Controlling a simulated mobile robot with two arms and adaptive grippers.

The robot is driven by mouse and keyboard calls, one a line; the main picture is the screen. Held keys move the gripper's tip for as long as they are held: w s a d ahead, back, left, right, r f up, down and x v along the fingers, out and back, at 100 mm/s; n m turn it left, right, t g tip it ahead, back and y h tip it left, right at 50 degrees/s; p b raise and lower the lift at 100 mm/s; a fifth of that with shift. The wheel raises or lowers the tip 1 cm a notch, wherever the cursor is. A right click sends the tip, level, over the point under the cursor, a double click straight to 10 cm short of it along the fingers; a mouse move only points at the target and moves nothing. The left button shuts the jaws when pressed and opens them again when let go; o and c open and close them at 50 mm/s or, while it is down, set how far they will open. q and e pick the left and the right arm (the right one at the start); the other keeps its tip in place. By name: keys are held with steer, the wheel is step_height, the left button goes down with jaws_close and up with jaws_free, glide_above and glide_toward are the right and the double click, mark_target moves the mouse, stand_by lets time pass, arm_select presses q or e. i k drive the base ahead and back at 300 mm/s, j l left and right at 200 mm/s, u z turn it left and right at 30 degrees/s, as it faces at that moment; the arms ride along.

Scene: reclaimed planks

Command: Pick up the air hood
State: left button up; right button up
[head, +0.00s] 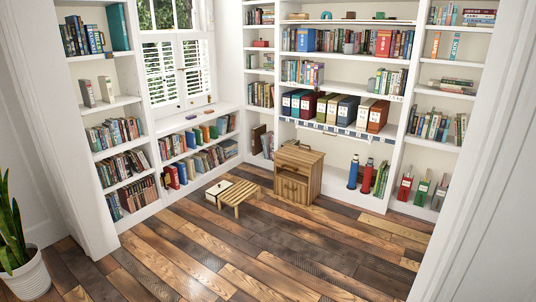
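I cannot make out anything in the head view that is clearly an air hood. Neither of my grippers is in view. A small wooden cabinet (298,192) stands on the floor against the back shelves, with a small dark item (291,143) on or just behind its top.
A potted plant (27,278) stands at the lower left. White door frames edge both sides. The plank floor (255,252) in the middle is clear.

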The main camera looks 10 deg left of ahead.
mark_target(220, 190)
steer(key=i+j+u, duration=0.7)
steer(key=i, duration=0.35)
steer(key=i+u, duration=0.4)
steer(key=i, duration=2.3)
steer(key=j+u, duration=0.05)
steer(key=j, duration=0.1)
